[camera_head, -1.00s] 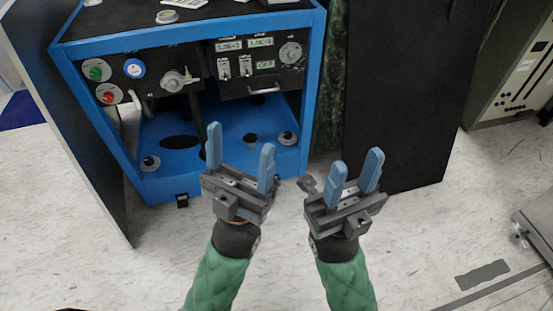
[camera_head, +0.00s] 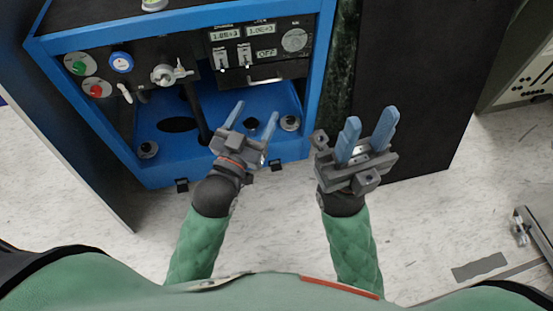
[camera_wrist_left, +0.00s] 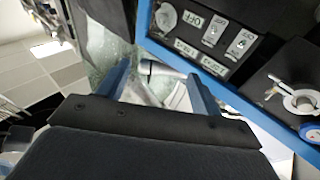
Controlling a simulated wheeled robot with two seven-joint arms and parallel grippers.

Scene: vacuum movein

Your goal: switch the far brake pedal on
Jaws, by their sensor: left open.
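The blue-framed cart (camera_head: 326,70) stands in front of me. Two small black tabs that look like brake pedals stick out at its lower front edge, one at the left (camera_head: 182,185) and one at the right (camera_head: 277,166). I cannot tell which is the far pedal, or whether others are hidden behind. My left gripper (camera_head: 255,112) is open and empty, tilted toward the cart, its fingers over the lower blue shelf and close to the right tab. Its open fingers also show in the left wrist view (camera_wrist_left: 157,72). My right gripper (camera_head: 371,114) is open and empty, before the black panel.
The control panel (camera_head: 262,50) with switches, displays and a knob sits above the shelf. A dark panel (camera_head: 70,130) stands at the cart's left, a tall black cabinet (camera_head: 430,90) at its right.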

